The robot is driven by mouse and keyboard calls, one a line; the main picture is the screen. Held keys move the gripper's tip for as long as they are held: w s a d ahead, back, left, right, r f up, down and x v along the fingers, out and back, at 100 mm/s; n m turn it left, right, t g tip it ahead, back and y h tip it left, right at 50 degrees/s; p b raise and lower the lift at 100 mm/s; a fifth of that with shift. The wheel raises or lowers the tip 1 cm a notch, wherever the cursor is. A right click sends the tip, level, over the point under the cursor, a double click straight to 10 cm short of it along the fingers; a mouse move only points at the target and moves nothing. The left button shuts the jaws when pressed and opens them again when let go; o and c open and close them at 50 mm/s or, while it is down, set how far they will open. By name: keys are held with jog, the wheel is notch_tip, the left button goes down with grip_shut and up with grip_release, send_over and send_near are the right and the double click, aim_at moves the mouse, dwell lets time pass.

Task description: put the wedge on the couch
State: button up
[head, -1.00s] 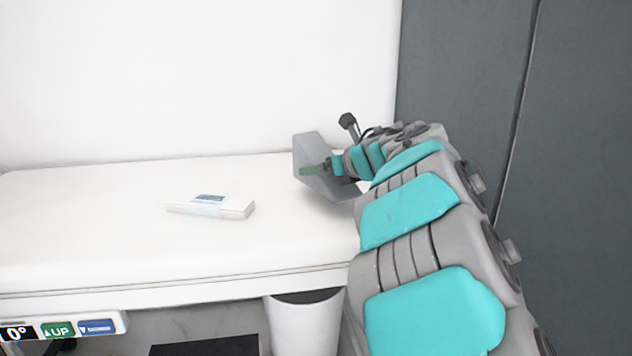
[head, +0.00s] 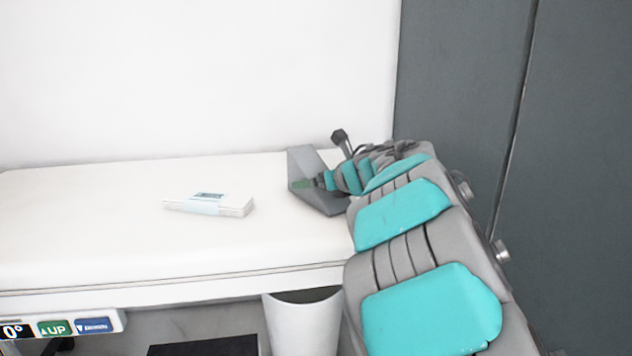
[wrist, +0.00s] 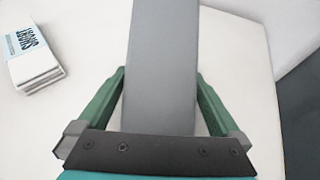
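The grey wedge (head: 302,163) is at the right end of the white couch (head: 100,235), at or just above its top. I cannot tell for sure whether it touches. My gripper (head: 303,184) has its green fingers at the wedge. In the wrist view the wedge (wrist: 160,50) runs up the middle, with one finger of my gripper (wrist: 161,75) close against each side. The gripper looks shut on the wedge. The wedge's underside is hidden.
A white packet with a blue label (head: 210,204) lies on the couch, left of the wedge. A white wall stands behind, and dark grey panels (head: 460,80) stand to the right. A white bin (head: 302,325) is below the couch edge. The couch's left part is clear.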

jog(key=shift+s+d+r, duration=0.1)
jog(key=shift+r, duration=0.1)
jog(key=v, duration=1)
jog(key=shift+d, duration=0.1)
jog(key=shift+v, duration=0.8)
jog(key=shift+c, duration=0.2)
dwell(0.4)
